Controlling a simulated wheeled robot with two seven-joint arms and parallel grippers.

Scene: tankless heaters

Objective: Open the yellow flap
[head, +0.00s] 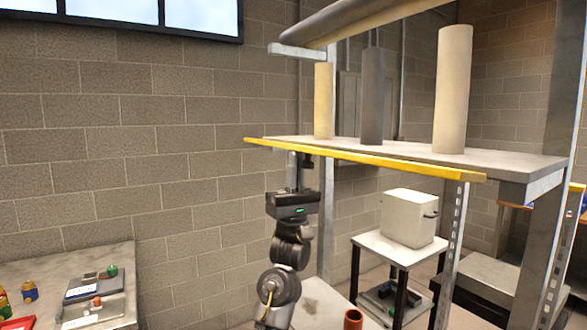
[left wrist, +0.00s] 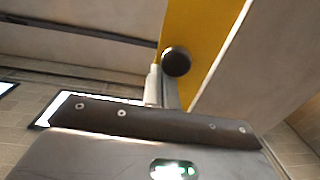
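The yellow flap (head: 365,158) is a long, thin yellow strip along the front edge of the raised grey shelf (head: 500,166) in the head view. In the left wrist view the yellow surface (left wrist: 205,35) slants across the top, with a round black knob (left wrist: 176,61) on it. My left gripper (head: 299,158) points upward just under the flap, near its left part. In the left wrist view its fingers (left wrist: 162,78) reach up beside the knob; whether they touch it is unclear. The finger gap is not clear. My right gripper is out of view.
Three upright cylinders, one of them dark (head: 372,95), stand on the shelf. Metal posts (head: 449,250) hold it up. Below is a white box (head: 408,217) on a small table (head: 385,246). A workbench (head: 100,262) with small items is at left.

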